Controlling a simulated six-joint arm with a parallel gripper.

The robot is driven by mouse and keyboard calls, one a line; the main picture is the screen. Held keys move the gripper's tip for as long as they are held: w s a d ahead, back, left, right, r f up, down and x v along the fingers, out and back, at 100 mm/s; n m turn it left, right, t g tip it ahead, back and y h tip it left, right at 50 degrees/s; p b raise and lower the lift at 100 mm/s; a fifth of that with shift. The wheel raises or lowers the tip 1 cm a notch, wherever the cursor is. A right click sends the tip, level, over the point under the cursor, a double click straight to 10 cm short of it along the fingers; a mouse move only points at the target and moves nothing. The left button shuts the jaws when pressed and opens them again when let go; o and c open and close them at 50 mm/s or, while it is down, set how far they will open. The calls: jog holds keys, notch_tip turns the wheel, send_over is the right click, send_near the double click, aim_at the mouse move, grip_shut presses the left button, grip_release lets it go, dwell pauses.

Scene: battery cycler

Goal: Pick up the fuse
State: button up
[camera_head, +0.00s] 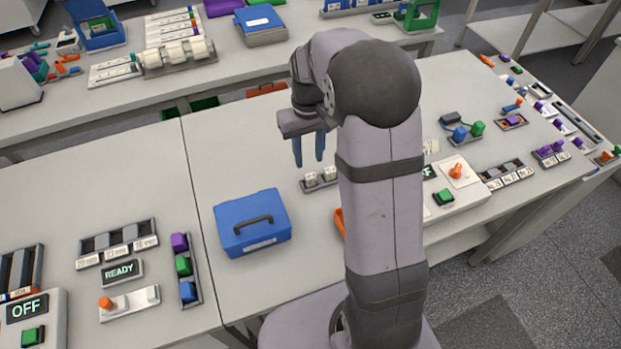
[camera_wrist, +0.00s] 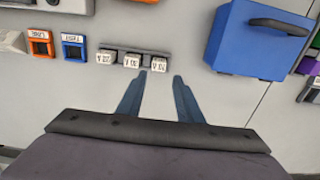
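White block-shaped fuses sit in a row in a dark rack (camera_wrist: 120,49); the left (camera_wrist: 105,57), middle (camera_wrist: 132,61) and right (camera_wrist: 158,66) ones show in the wrist view. Their labels are upside down and hard to read. In the head view two fuses (camera_head: 311,180) (camera_head: 329,175) show, and my arm hides the rest of the row. My gripper (camera_head: 308,163) points down above the table near the rack. In the wrist view its two blue fingers (camera_wrist: 160,76) are apart with nothing between them. The right fuse lies just beyond the fingertips.
A blue case (camera_head: 251,240) with a dark handle stands left of the rack. In the wrist view an orange socket (camera_wrist: 40,43) and a blue socket (camera_wrist: 73,46) lie left of the fuses. A control box (camera_head: 457,190) stands right of my arm. Bare table lies around the rack.

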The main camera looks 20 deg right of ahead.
aim_at(310, 176)
jog(key=shift+s+d+f+p, duration=0.1)
jog(key=shift+f+p, duration=0.7)
jog(key=shift+f, duration=1)
jog(key=shift+s+d+f+p, duration=0.1)
jog(key=shift+f+p, duration=0.65)
jog(key=shift+f, duration=1.05)
jog(key=c, duration=0.8)
